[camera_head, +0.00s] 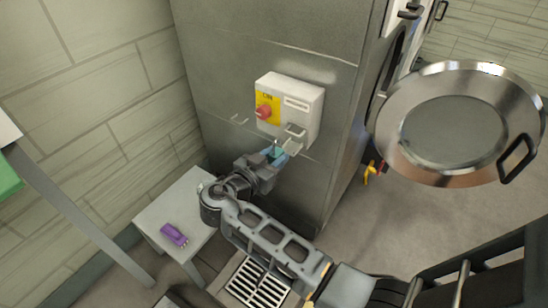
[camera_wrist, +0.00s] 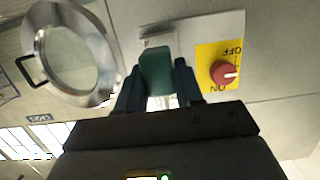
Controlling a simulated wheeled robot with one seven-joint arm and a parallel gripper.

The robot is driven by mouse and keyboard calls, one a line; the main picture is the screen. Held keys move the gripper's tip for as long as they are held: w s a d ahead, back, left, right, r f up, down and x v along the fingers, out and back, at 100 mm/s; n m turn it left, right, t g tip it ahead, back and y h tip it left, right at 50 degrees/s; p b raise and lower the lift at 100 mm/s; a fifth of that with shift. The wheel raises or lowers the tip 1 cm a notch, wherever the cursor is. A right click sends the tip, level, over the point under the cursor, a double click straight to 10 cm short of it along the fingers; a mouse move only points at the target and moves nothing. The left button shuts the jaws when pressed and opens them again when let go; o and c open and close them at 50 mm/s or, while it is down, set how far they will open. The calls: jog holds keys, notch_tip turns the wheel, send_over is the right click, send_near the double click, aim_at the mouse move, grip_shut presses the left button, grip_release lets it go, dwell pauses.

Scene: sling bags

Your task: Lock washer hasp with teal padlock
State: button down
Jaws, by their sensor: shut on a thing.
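The teal padlock (camera_wrist: 157,72) is between the two fingers of my gripper (camera_wrist: 158,84), which is shut on it. In the head view the padlock (camera_head: 275,152) shows as a small teal patch at the tip of my gripper (camera_head: 277,156), just below and left of the hasp (camera_head: 294,130). The hasp is a pale metal bracket on the lower front of a white switch box (camera_head: 301,97) on the washer (camera_head: 250,50). In the wrist view the padlock covers part of the hasp area. Whether the shackle touches the hasp cannot be told.
A red knob (camera_head: 264,111) sits on the box's yellow plate. A purple padlock (camera_head: 174,234) lies on a small side table (camera_head: 197,190). The round washer door (camera_head: 455,125) stands open at right. Yellow and red handles (camera_head: 370,174) show beside the washer. A floor grate (camera_head: 257,284) lies below my arm.

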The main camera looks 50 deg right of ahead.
aim_at(289, 151)
jog(key=shift+d, duration=0.1)
dwell(0.6)
jog(key=shift+d+b, duration=0.35)
jog(key=shift+d, duration=0.65)
jog(key=shift+d+b, duration=0.3)
jog(key=shift+d, duration=0.05)
jog(key=shift+w+d+b, duration=0.1)
jog(key=shift+d+b, duration=0.25)
jog(key=shift+d, duration=0.65)
jog(key=shift+d, duration=0.35)
jog(key=shift+d+b, duration=0.45)
jog(key=shift+d, duration=0.5)
jog(key=shift+f+b, duration=0.1)
jog(key=shift+b, duration=0.35)
